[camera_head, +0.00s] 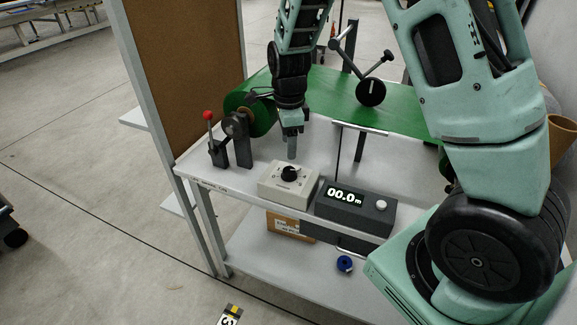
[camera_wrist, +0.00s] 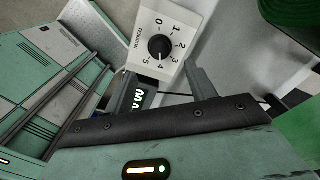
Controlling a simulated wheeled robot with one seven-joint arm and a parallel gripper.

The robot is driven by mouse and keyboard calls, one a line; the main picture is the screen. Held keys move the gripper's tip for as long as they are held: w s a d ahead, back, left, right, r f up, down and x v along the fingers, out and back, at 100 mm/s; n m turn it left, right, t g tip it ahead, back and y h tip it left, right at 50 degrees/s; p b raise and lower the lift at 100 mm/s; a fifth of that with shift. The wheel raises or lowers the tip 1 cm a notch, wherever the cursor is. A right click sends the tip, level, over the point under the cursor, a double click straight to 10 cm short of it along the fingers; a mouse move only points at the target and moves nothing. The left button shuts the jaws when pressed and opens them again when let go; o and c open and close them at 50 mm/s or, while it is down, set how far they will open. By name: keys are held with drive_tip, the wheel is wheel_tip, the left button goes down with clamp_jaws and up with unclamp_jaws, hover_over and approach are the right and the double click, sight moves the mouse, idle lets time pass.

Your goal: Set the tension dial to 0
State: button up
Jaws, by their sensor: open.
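The tension dial is a black knob (camera_wrist: 160,47) on a pale box (camera_wrist: 183,14) labelled TENSION, with numbers 0 to 5 around it. In the wrist view its white mark seems to point near 4. In the head view the box (camera_head: 273,192) sits near the front edge of the white bench, with the knob (camera_head: 290,173) on its top. My gripper (camera_head: 291,147) is above and just behind the knob in the head view. In the wrist view my gripper (camera_wrist: 165,86) is open and empty, its two fingers apart, with the knob beyond them.
A dark box with a 00.0 m display (camera_head: 355,205) and white button stands right of the dial box. A red-tipped lever (camera_head: 208,117) is at left. A green belt (camera_head: 325,95) and a black-hubbed crank (camera_head: 370,92) lie behind. A cardboard box (camera_head: 285,226) and blue roll (camera_head: 344,264) are below.

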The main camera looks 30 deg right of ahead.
sight(289, 170)
wheel_tip(289, 170, down, 9)
drive_tip(key=shift+r, duration=0.1)
idle(0.3)
drive_tip(key=c, duration=1)
